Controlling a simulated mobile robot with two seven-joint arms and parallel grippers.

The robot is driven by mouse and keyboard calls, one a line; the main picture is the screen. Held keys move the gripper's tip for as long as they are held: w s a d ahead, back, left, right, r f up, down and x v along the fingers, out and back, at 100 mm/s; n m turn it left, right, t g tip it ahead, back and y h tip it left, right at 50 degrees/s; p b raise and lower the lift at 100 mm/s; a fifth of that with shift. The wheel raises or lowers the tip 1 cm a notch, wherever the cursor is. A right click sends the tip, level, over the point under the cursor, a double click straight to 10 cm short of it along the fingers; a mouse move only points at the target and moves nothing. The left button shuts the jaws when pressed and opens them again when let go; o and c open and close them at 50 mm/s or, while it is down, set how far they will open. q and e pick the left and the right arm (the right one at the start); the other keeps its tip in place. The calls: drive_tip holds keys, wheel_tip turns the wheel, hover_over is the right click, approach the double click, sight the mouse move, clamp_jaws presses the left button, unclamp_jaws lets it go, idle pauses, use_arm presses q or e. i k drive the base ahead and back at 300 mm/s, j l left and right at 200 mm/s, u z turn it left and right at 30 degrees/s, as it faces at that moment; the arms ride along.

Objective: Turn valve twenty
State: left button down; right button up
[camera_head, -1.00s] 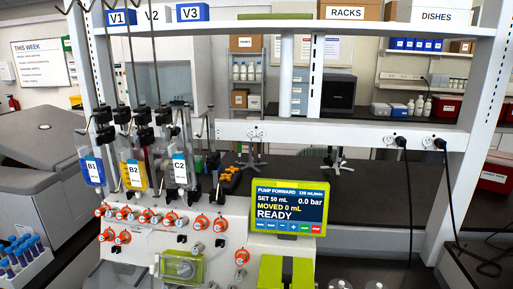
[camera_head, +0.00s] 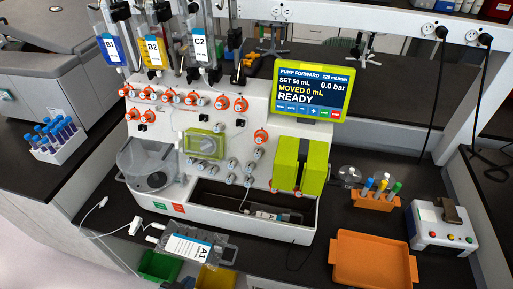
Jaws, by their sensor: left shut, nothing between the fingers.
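The cell processor (camera_head: 258,102) has a white front panel with several round valves. Orange-ringed valves run in an upper row, with one (camera_head: 241,104) at its right end. Two more sit below at left, including one (camera_head: 148,116), and another (camera_head: 260,136) is beside the green pump block. Small grey knobs (camera_head: 231,164) sit lower. Valve numbers are too small to read, so I cannot tell which is twenty. The screen (camera_head: 312,88) reads READY, MOVED 0 mL. My left gripper (camera_head: 180,284) barely shows at the bottom edge, shut, below and apart from the panel. My right gripper is not in view.
Bag A1 (camera_head: 193,246) lies before the machine. Bags B1 (camera_head: 109,46), B2 (camera_head: 153,52) and C2 (camera_head: 201,47) hang above the valves. An orange tray (camera_head: 374,262), a tube rack (camera_head: 376,201) and a white device (camera_head: 441,228) stand at right. A blue-capped tube rack (camera_head: 58,143) is left.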

sight(248, 182)
drive_tip(key=i+j+z, duration=0.1)
drive_tip(key=j, duration=0.35)
drive_tip(key=i+j, duration=0.1)
drive_tip(key=j, duration=0.4)
drive_tip(key=j+z, duration=0.15)
drive_tip(key=j, duration=0.3)
drive_tip(key=i, duration=0.05)
